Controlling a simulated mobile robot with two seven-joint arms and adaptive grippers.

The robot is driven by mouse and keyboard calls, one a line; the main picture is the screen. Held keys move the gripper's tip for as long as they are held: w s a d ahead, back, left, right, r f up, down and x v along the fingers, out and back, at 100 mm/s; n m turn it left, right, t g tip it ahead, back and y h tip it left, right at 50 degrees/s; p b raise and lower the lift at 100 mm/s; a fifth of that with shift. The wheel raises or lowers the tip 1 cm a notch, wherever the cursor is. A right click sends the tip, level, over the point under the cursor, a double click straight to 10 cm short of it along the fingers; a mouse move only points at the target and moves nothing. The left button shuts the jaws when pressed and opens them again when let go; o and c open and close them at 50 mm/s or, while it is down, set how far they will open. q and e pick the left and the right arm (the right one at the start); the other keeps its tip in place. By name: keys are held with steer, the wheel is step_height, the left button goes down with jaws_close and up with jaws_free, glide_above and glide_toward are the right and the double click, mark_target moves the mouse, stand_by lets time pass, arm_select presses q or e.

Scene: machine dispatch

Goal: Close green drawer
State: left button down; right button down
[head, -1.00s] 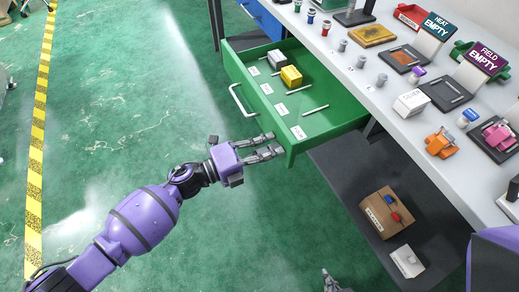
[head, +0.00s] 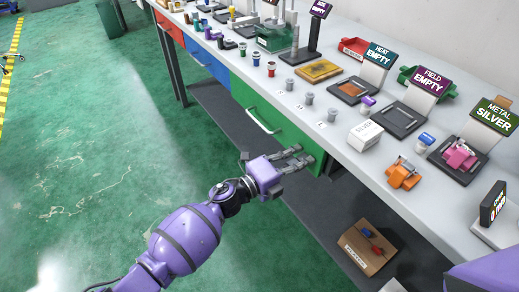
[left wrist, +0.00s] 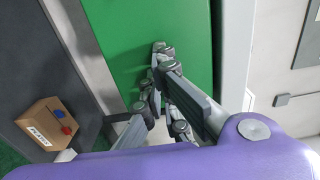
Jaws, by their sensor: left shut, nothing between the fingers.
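The green drawer (head: 283,131) shows only its front face under the workbench, with a white handle (head: 259,121). No open drawer interior is visible, and the front looks about flush with the bench. My left gripper (head: 302,160) is shut and empty, with its fingers at the right end of the green front. In the left wrist view the green front (left wrist: 130,35) fills the middle, and the shut fingers (left wrist: 162,60) are against it or very close; I cannot tell exact contact. My right gripper is not in view.
The bench top (head: 295,105) carries cups, trays and display signs. A blue drawer (head: 208,60) and a red drawer (head: 169,28) are to the left, both looking shut. A cardboard box (head: 368,245) sits on the lower shelf.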

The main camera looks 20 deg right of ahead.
arm_select(q)
steer(key=shift+w+d, duration=0.2)
steer(key=shift+d, duration=0.45)
steer(key=shift+r, duration=0.1)
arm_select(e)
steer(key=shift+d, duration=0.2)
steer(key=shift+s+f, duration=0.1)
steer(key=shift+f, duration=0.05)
arm_select(q)
steer(key=shift+a, duration=0.1)
steer(key=v, duration=1.2)
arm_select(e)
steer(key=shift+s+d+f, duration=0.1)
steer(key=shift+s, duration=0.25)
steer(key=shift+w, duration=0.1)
